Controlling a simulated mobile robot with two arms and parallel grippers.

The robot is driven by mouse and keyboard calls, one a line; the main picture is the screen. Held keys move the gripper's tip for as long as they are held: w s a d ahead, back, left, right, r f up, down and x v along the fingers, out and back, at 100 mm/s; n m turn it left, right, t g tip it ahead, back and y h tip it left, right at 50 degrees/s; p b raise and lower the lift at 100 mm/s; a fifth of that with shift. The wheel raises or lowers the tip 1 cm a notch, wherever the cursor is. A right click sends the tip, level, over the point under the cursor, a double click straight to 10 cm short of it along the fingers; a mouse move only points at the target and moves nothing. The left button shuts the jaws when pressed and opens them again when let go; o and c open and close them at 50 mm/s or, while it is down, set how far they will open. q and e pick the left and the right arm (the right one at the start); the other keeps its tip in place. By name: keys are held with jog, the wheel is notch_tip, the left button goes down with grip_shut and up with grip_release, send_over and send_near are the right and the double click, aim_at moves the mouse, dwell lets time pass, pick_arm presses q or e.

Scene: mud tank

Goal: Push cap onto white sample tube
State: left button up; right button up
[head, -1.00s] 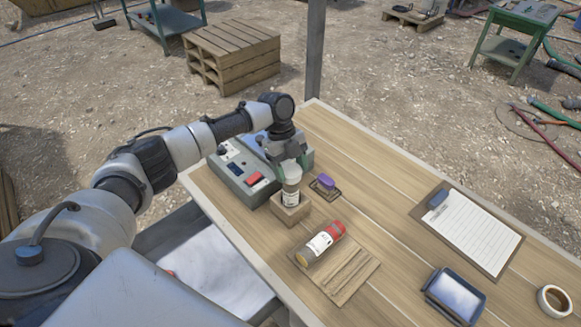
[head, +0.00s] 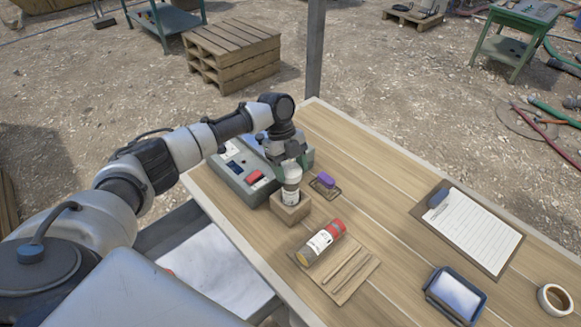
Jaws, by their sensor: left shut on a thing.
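The white sample tube (head: 291,191) stands upright in a small wooden block (head: 290,212) on the table. My left gripper (head: 290,170) points down over the tube, with its fingers at the tube's top end. It is shut on what looks like the cap, which is mostly hidden between the fingers. I cannot tell how far the cap sits on the tube. Another tube with a red end (head: 321,241) lies on a grooved wooden board (head: 349,276) in front. My right gripper is not in view.
A grey device with a red button (head: 255,177) stands close to the left of the block. A purple item (head: 325,181) on a small wire rack is to its right.

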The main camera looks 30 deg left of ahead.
pick_arm(q)
jog(key=shift+f+b, duration=0.55)
jog(key=shift+f, duration=0.35)
dwell(1.2)
jog(key=o, duration=1.2)
jog(key=shift+c, duration=0.2)
jog(key=shift+r, duration=0.1)
jog(key=shift+r+p, duration=2.85)
jog(key=shift+r, duration=0.6)
grip_shut()
